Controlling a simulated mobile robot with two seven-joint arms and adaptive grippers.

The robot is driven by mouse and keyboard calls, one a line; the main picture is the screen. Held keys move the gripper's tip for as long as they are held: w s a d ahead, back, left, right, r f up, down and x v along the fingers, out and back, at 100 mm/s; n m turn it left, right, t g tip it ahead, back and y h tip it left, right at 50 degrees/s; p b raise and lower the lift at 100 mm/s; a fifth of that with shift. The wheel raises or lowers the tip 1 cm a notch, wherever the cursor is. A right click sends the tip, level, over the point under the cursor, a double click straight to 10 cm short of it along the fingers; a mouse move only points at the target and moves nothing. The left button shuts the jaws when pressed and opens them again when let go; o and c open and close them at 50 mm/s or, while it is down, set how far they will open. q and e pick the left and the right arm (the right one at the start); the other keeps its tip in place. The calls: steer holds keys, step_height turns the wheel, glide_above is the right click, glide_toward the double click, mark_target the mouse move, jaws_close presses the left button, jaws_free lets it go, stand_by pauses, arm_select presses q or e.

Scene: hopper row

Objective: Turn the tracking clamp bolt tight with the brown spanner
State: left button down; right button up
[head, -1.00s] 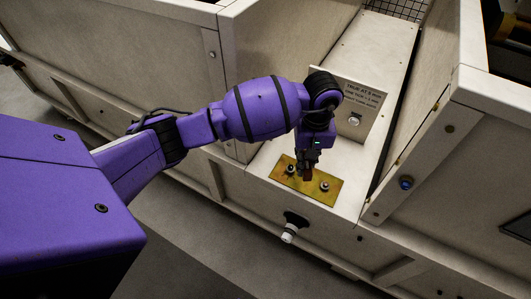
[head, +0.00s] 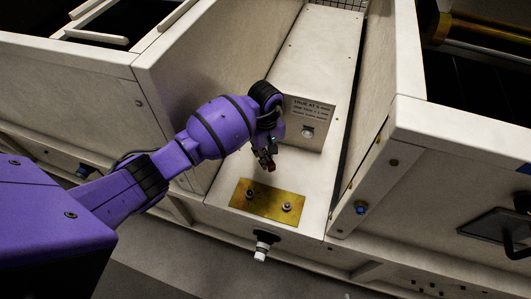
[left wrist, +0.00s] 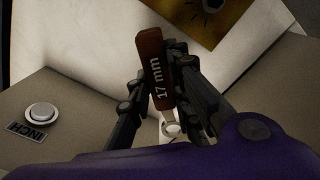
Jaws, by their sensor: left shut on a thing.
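My left gripper (head: 265,158) is shut on the brown spanner (left wrist: 156,68), whose handle reads "17 mm" in the left wrist view. A bright metal end of the spanner shows low between the fingers. In the head view only a small reddish-brown bit of it (head: 271,167) shows. The gripper is behind a brass plate (head: 267,210), apart from it, near an upright panel. Two bolt heads stand on the plate, a left one (head: 250,194) and a right one (head: 287,206). I cannot tell which is the tracking clamp bolt. My right gripper is not in view.
The upright panel (head: 320,112) carries a "TRUE AT 3 mm" sign and a white button (head: 308,131). A button (left wrist: 41,115) labelled INCH shows in the left wrist view. Pale hopper walls rise on both sides. A white-ended knob (head: 261,252) juts out below the plate.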

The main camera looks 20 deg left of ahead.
arm_select(q)
step_height(320, 180, down, 4)
steer(key=shift+f+b, duration=0.25)
steer(key=shift+b, duration=0.8)
steer(key=shift+w+f+b, duration=0.1)
steer(key=shift+f+b, duration=0.35)
steer(key=shift+f, duration=0.4)
steer(key=shift+f, duration=0.1)
steer(key=shift+f+b, duration=0.4)
steer(key=shift+f, duration=0.2)
steer(key=shift+r, duration=0.1)
steer(key=c, duration=1.5)
jaws_free()
steer(key=shift+c, duration=0.2)
